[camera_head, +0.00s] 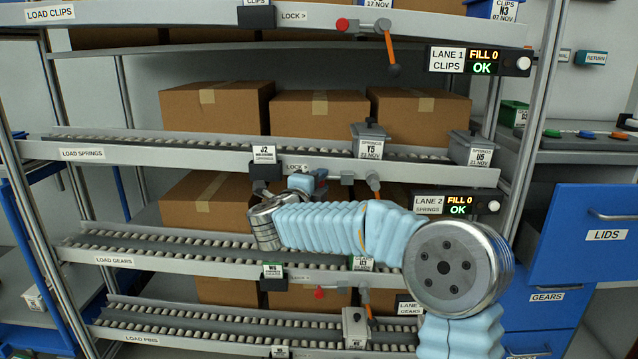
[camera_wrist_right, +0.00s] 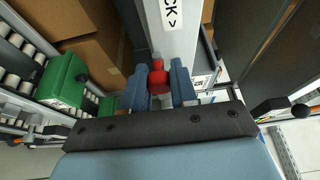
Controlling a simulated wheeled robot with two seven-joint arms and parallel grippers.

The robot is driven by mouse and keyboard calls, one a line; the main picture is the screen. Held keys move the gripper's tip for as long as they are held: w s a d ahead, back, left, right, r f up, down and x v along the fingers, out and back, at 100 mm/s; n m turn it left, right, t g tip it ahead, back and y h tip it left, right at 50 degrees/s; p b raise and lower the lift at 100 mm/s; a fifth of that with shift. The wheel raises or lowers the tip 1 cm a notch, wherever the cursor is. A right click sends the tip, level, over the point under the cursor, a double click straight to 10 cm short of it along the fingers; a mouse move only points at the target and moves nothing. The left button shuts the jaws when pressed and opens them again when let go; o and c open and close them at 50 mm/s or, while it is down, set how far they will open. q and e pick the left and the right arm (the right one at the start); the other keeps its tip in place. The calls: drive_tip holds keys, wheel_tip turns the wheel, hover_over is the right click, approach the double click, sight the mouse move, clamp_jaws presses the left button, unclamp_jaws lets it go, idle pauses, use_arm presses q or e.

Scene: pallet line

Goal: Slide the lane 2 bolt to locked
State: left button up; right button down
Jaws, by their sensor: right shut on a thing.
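The lane 2 bolt's red knob (camera_wrist_right: 158,82) shows between my two blue right fingertips in the right wrist view. My right gripper (camera_wrist_right: 160,85) is shut on it, just beside the rail label ending in "CK >". In the head view my right gripper (camera_head: 308,182) is at the lane 2 rail (camera_head: 225,163), just right of the "LOCK >" label (camera_head: 297,167); the gripper hides the knob there. The orange lane 2 lever (camera_head: 373,182) hangs farther right. My left gripper is not in view.
The lane 2 display (camera_head: 457,204) reads "FILL 0 OK". A green bin (camera_wrist_right: 62,82) is left of my fingers in the wrist view.

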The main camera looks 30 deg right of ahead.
drive_tip(key=d, duration=0.1)
drive_tip(key=s+d+b, duration=0.1)
drive_tip(key=s+d, duration=0.1)
drive_tip(key=d, duration=0.1)
drive_tip(key=shift+s+d+b, duration=0.1)
drive_tip(key=shift+s+b, duration=0.15)
drive_tip(key=shift+b, duration=0.1)
drive_tip(key=c, duration=0.9)
unclamp_jaws()
drive_tip(key=shift+s, duration=0.1)
drive_tip(key=b+v, duration=0.1)
drive_tip(key=v, duration=1.2)
drive_tip(key=shift+s+a, duration=0.25)
drive_tip(key=shift+a, duration=0.05)
